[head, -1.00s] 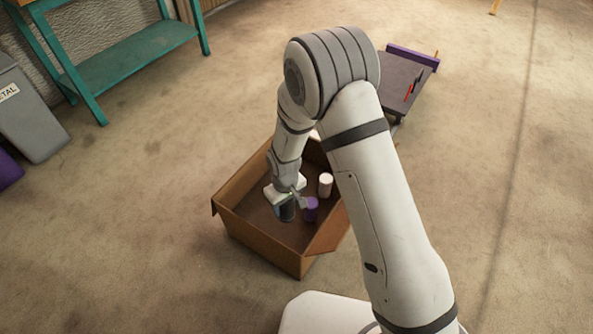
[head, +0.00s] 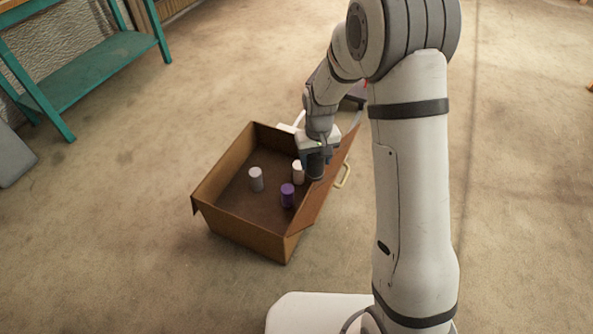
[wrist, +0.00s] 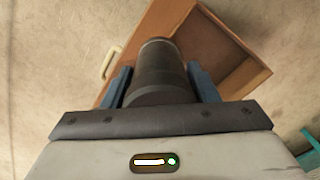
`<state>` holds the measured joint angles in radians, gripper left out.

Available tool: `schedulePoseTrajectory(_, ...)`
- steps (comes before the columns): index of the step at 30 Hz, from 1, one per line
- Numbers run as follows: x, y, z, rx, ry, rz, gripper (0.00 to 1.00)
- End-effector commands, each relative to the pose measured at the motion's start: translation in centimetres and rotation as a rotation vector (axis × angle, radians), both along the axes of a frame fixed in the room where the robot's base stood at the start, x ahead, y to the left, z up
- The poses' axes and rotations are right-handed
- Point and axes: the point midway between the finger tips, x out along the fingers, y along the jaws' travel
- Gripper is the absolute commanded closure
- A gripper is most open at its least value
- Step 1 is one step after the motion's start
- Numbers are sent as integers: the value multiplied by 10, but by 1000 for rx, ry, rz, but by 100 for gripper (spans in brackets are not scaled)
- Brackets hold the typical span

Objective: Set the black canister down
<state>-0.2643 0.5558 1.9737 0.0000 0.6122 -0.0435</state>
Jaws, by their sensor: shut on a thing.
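The black canister (head: 316,170) is held in my gripper (head: 318,157), over the right side of an open cardboard box (head: 245,235). In the wrist view the dark, cylindrical canister (wrist: 158,68) sits between the two blue fingers of my gripper (wrist: 160,85), which are shut on it. Its far end points away from the wrist, with the box edge and bare floor beyond it. I cannot tell exactly how high it is above the box wall.
Inside the box stand a grey canister (head: 256,180), a white canister (head: 298,172) and a purple canister (head: 287,196). A cream handle (head: 343,176) shows just outside the box's right side. A teal bench (head: 105,75) stands at back left. Open floor surrounds the box.

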Motion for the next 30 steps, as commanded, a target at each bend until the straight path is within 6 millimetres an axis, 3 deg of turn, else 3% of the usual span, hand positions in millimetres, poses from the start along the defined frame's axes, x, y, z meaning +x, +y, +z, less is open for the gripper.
schedulePoseTrajectory(1, 6, -19, 2, 2, -6, -51, 76)
schedulePoseTrajectory(4, 10, -51, 4, 1, -4, -137, 76)
schedulePoseTrajectory(9, 12, -80, -2, 0, -2, -219, 76)
schedulePoseTrajectory(16, 12, -101, -23, 0, -1, -275, 76)
schedulePoseTrajectory(21, 11, -111, -52, -1, 5, -302, 76)
schedulePoseTrajectory(30, 5, -112, -67, -1, 3, -306, 76)
